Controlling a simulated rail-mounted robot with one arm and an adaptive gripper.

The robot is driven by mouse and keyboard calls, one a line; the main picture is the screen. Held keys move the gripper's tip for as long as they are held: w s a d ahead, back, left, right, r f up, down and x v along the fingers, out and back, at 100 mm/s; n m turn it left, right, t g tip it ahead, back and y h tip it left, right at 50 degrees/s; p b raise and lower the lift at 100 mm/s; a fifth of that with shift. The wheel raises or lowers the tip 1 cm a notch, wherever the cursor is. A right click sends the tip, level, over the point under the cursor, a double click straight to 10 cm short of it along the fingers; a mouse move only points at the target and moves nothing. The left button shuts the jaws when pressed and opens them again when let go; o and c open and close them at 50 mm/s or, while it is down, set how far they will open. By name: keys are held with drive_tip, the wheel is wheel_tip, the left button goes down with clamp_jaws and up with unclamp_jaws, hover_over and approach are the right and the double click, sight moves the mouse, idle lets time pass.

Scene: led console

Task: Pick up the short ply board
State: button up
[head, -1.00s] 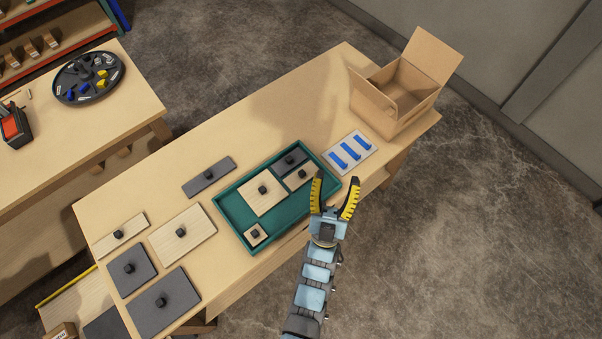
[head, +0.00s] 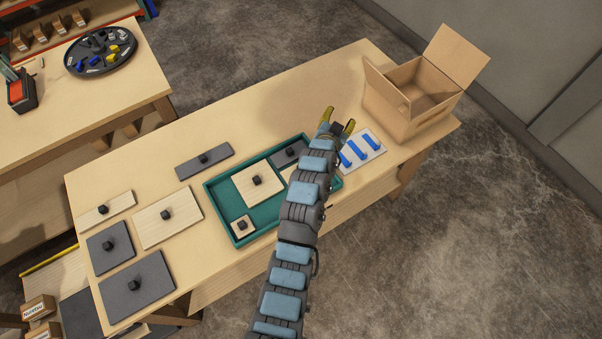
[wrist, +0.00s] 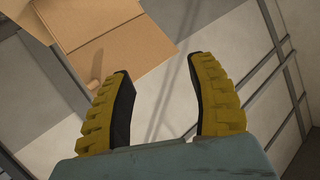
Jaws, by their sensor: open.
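Several pale ply boards with black knobs are in the head view; I cannot tell for sure which is the short one. A narrow ply board (head: 104,211) and a larger ply board (head: 180,222) lie on the left of the table. A square ply board (head: 270,192) and a small ply board (head: 237,229) lie in the green tray (head: 222,199). Another ply board in the tray is mostly hidden behind my arm. My gripper (head: 339,119) is open and empty, beyond the tray. The wrist view shows nothing between its fingers (wrist: 160,70).
Grey boards lie in the tray and on the table, one (head: 190,169) behind the tray. A white panel with blue bars (head: 374,153) lies right of my gripper. An open cardboard box (head: 398,118) stands at the right end. The table's back middle is clear.

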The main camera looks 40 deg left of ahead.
drive_tip(key=s+a+f+m+g+h+b, duration=0.2)
drive_tip(key=s+a+f+g+h+b, duration=0.15)
drive_tip(key=s+a+f+g, duration=0.2)
drive_tip(key=s+a+f+m+g+h+b, duration=0.2)
drive_tip(key=s+a+g+h+b, duration=0.15)
drive_tip(key=s, duration=0.65)
drive_tip(key=shift+s+b+x, duration=0.15)
drive_tip(key=shift+b+x, duration=0.8)
drive_tip(key=shift+x, duration=1.9)
drive_tip(key=shift+s+b+x, duration=0.15)
drive_tip(key=shift+b+x, duration=0.8)
drive_tip(key=shift+x, duration=1.9)
drive_tip(key=shift+s+b+x, duration=0.15)
drive_tip(key=shift+b+x, duration=0.8)
drive_tip(key=shift+x, duration=1.9)
drive_tip(key=shift+d+f, duration=0.1)
drive_tip(key=shift+f, duration=0.05)
clamp_jaws()
